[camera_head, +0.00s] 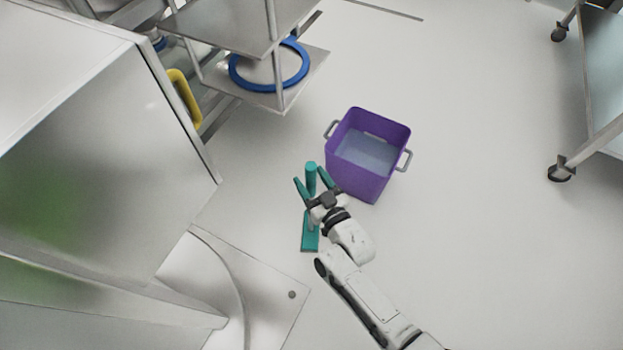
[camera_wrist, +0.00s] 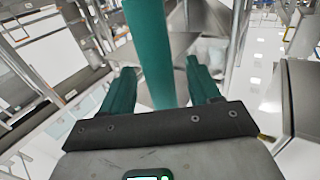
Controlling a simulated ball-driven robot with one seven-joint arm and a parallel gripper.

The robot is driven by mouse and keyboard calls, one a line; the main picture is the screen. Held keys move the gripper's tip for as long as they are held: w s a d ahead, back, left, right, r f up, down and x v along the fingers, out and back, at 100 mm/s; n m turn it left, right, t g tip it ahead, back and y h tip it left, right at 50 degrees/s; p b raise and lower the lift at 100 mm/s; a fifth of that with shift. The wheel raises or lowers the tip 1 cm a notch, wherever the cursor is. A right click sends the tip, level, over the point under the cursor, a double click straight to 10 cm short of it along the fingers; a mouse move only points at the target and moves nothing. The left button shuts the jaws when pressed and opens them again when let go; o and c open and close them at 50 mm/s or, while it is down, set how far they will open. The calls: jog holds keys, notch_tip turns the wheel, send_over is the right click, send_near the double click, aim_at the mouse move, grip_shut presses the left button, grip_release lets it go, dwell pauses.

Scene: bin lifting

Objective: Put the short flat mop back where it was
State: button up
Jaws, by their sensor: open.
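The short flat mop shows a teal handle (camera_head: 311,179) that stands up from the floor, with its flat teal head (camera_head: 309,244) on the floor below. My gripper (camera_head: 309,177) has teal fingers and is open, one finger on each side of the handle. In the wrist view the handle (camera_wrist: 150,40) rises between the two fingers of my gripper (camera_wrist: 159,68), with gaps visible on both sides. Part of the mop's lower handle is hidden behind my gripper.
A purple bin (camera_head: 357,182) with grey handles and a bluish inside stands close right of the mop. A metal shelf rack (camera_head: 225,25) holding a blue ring (camera_head: 268,88) is at upper left. Large steel equipment (camera_head: 110,160) fills the left. A wheeled cart (camera_head: 600,75) stands right. The floor between is clear.

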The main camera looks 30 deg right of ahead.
jog(key=s+p, duration=0.2)
jog(key=s, duration=0.9)
jog(key=shift+s+d, duration=0.2)
jog(key=shift+s, duration=0.2)
jog(key=shift+w+f, duration=0.1)
jog(key=s+d+r+g, duration=0.3)
jog(key=s+g, duration=0.5)
jog(key=s+d+r+g, duration=0.4)
jog(key=s+g, duration=0.5)
jog(key=shift+s+d+r+m+h, duration=0.2)
jog(key=shift+s+r+m+h, duration=0.1)
jog(key=shift+m+h, duration=0.1)
